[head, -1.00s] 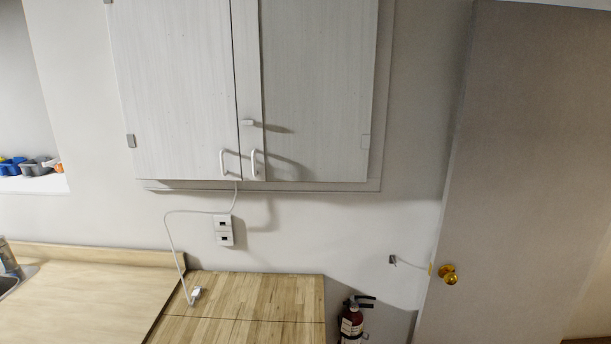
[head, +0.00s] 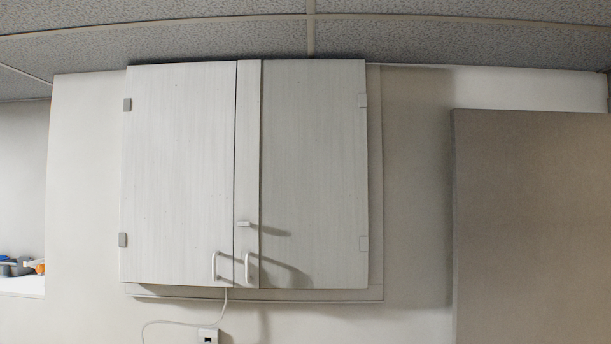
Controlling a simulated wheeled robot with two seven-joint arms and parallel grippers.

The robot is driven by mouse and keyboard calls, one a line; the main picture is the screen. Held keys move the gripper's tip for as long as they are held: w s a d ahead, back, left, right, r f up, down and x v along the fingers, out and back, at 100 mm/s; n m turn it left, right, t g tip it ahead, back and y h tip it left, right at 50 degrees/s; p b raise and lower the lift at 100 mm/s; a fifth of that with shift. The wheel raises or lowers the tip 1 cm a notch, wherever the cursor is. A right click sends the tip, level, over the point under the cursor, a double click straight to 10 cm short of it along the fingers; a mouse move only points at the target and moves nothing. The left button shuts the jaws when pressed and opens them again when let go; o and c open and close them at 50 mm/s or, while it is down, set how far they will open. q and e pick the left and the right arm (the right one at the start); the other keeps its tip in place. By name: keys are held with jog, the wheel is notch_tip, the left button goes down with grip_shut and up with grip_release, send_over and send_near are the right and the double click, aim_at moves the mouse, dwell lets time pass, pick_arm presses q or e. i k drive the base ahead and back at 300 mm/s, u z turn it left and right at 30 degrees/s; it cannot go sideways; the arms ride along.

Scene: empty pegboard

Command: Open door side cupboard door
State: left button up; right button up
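A pale grey wall cupboard hangs on the wall in the middle of the head view. Its right door (head: 315,170), on the side of the room door, is shut, with hinges on its right edge. Its handle (head: 248,268) is a small white pull at the lower left corner. The left cupboard door (head: 178,170) is also shut, with its own white handle (head: 215,265). A small latch (head: 246,224) sits on the strip between them, above the handles. Neither of my grippers shows in the head view.
A large grey room door (head: 530,225) stands at the right. A white cable (head: 180,323) hangs below the cupboard by a wall outlet (head: 207,337). Small coloured things lie on a ledge (head: 22,284) at the far left. The wall right of the cupboard is clear.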

aim_at(300, 181)
jog(key=z, duration=1.5)
jog(key=i, duration=2.2)
jog(key=u, duration=2.85)
